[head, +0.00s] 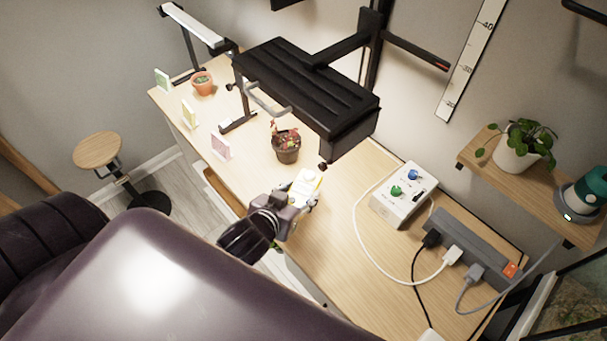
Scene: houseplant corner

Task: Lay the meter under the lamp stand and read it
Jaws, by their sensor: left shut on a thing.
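My left gripper (299,206) is over the front part of the wooden bench, shut on a small white and yellow meter (307,184). The jaws hide the meter's near end, and its display is too small to read. The lamp stand has a wide black lamp head (305,92) on a dark upright (374,60) at the back of the bench. The meter is in front of the lamp head and lower in the picture. I cannot tell whether it touches the bench. My right gripper is not in view.
A brown pot with a reddish plant (287,150) stands close behind the meter. A white control box (400,195) with knobs and a grey power strip (462,243) with cables occupy the right. Small cards (221,148) line the front edge. Bare bench (340,230) lies right of the gripper.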

